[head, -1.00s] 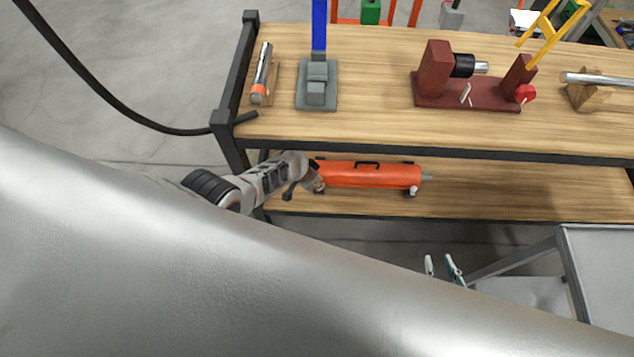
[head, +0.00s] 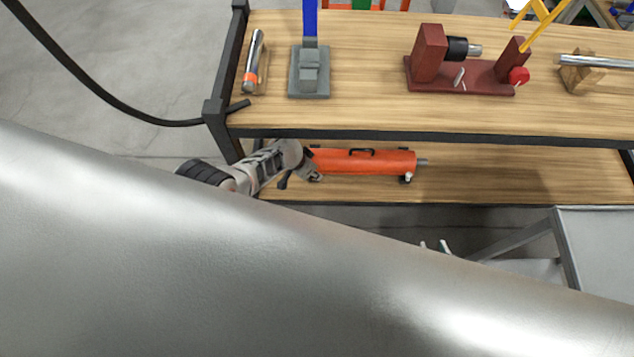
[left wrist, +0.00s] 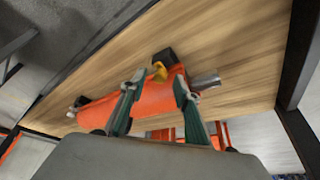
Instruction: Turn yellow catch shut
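The yellow catch (left wrist: 159,71) shows in the left wrist view near one end of an orange cylinder (left wrist: 152,97), beside a black block. In the head view the orange cylinder (head: 362,161) lies on the lower shelf; the catch cannot be made out there. My left gripper (left wrist: 159,83) is open, its two green-grey fingers apart, with the catch visible between and just beyond the tips; I cannot tell if they touch it. In the head view my left arm reaches the cylinder's left end. My right gripper (head: 433,246) shows only two separated fingertips above my large arm link.
The upper shelf (head: 370,112) is close above the cylinder. It carries a grey block with a blue lever (head: 309,72), a dark red fixture (head: 462,75) and a metal rod (head: 598,61). A grey table (head: 600,240) stands at lower right. A black cable hangs at left.

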